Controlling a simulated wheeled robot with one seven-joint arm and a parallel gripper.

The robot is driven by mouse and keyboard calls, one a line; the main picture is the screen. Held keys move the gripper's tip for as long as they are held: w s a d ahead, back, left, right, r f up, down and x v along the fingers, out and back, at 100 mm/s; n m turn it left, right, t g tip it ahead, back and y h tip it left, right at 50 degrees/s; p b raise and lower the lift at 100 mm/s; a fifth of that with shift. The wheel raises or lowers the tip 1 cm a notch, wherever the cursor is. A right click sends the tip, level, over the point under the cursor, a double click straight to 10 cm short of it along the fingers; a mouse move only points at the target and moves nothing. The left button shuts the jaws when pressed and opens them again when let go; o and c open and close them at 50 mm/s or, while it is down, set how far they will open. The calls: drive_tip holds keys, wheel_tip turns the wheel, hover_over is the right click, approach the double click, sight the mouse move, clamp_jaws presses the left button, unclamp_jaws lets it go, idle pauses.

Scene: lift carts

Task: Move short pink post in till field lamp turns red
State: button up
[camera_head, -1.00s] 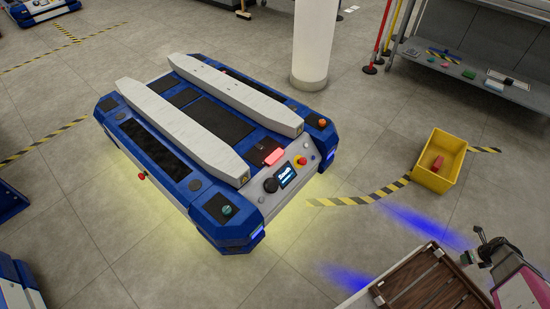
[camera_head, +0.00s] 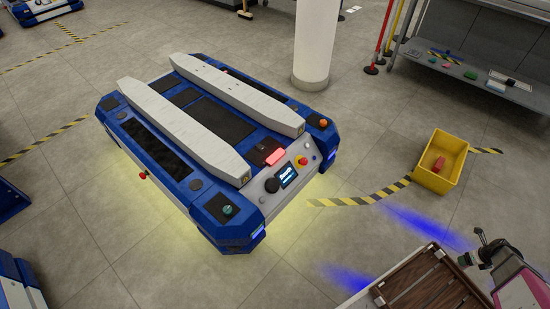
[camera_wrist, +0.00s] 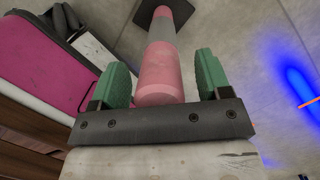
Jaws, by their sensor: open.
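The short pink post (camera_wrist: 160,75) shows in the wrist view, pink with a grey band and a dark square base (camera_wrist: 153,12) on the floor. My gripper (camera_wrist: 159,75) has green fingers, spread apart on either side of the post's near end. Gaps show between the post and both fingers. The post cannot be made out in the head view. On the blue lift cart (camera_head: 228,212) a box-shaped lamp (camera_head: 274,157) glows red-pink; I cannot tell if it is the field lamp. Yellow light glows on the floor around the cart.
A wooden slatted cart (camera_head: 415,284) with a magenta part (camera_head: 520,290) stands at lower right; the magenta panel (camera_wrist: 52,58) also shows in the wrist view. A yellow crate (camera_head: 434,182) holding a red object, a white column (camera_head: 313,45) and a grey shelf (camera_head: 470,75) stand beyond.

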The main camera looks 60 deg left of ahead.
drive_tip(key=r, duration=0.3)
drive_tip(key=d+r, duration=0.1)
drive_tip(key=r, duration=0.6)
drive_tip(key=shift+s+d+r, duration=0.2)
drive_tip(key=shift+s+r, duration=0.1)
drive_tip(key=shift+s, duration=0.05)
drive_tip(key=shift+r, duration=0.1)
drive_tip(key=shift+s+d+r+n, duration=0.1)
drive_tip(key=shift+d+r+n, duration=0.1)
drive_tip(key=shift+r+n, duration=0.2)
drive_tip(key=s+d+r+n, duration=0.2)
drive_tip(key=d+r+n, duration=0.1)
drive_tip(key=r+n, duration=0.4)
drive_tip(key=s+d+r+n+h, duration=0.1)
drive_tip(key=s+d+r+n, duration=0.1)
drive_tip(key=r+n, duration=0.5)
drive_tip(key=s+d+r+n, duration=0.2)
drive_tip(key=d+r+n, duration=0.2)
drive_tip(key=r+n, duration=0.4)
drive_tip(key=shift+s+d+r+g+h, duration=0.25)
drive_tip(key=shift+s+g+h, duration=0.05)
drive_tip(key=shift+s+g, duration=0.1)
